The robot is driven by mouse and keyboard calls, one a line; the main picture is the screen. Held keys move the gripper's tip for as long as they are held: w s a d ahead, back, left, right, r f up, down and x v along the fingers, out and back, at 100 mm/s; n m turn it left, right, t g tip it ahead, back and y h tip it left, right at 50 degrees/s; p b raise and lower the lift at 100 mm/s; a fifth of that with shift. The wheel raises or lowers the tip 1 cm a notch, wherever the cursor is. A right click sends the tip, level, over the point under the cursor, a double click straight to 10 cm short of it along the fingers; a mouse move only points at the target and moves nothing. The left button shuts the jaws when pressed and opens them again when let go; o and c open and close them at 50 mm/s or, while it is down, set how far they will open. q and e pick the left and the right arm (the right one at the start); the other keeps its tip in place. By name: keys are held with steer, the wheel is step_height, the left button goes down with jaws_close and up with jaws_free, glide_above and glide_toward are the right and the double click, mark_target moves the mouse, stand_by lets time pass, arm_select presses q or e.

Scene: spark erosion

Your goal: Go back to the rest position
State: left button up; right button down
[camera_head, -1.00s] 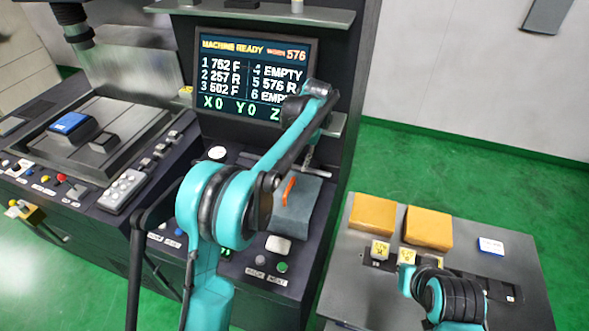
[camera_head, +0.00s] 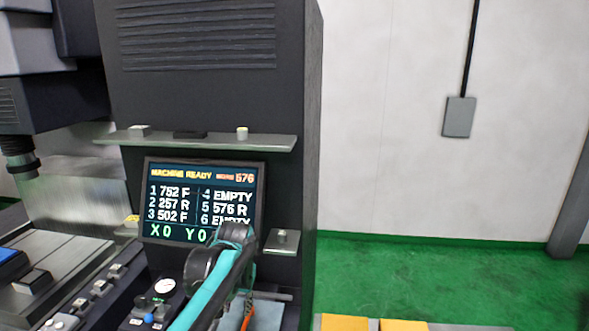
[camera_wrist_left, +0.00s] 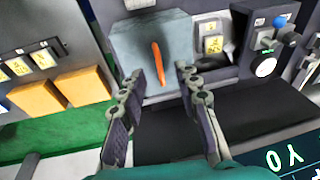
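My left arm (camera_head: 212,285) rises from the bottom of the head view in front of the machine's screen; its gripper is not clear there. In the left wrist view my left gripper (camera_wrist_left: 160,76) has its two fingers spread apart with nothing held between them. Beyond the fingertips an orange strip (camera_wrist_left: 158,64) lies on a grey-blue block (camera_wrist_left: 130,40); part of the orange also shows in the head view (camera_head: 247,317). My right arm and gripper are out of view.
The machine's screen (camera_head: 165,203) reads "MACHINE READY". A shelf (camera_head: 215,143) juts out above it, and a small ledge (camera_head: 282,240) sits at its right. Yellow blocks (camera_head: 345,323) show at the bottom edge. Green floor (camera_head: 440,275) lies open at the right.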

arm_select(q)
steer(key=s+a+f+t+b, duration=0.1)
steer(key=s+f+t+b, duration=0.1)
steer(key=s+f+b, duration=0.2)
steer(key=s+a+f+n+t+h+b, duration=0.1)
steer(key=s+a+f+t+b, duration=0.1)
steer(key=s+f, duration=0.8)
steer(key=s+t+b, duration=0.1)
steer(key=s+b, duration=0.1)
steer(key=s, duration=0.6)
steer(key=shift+f, duration=0.25)
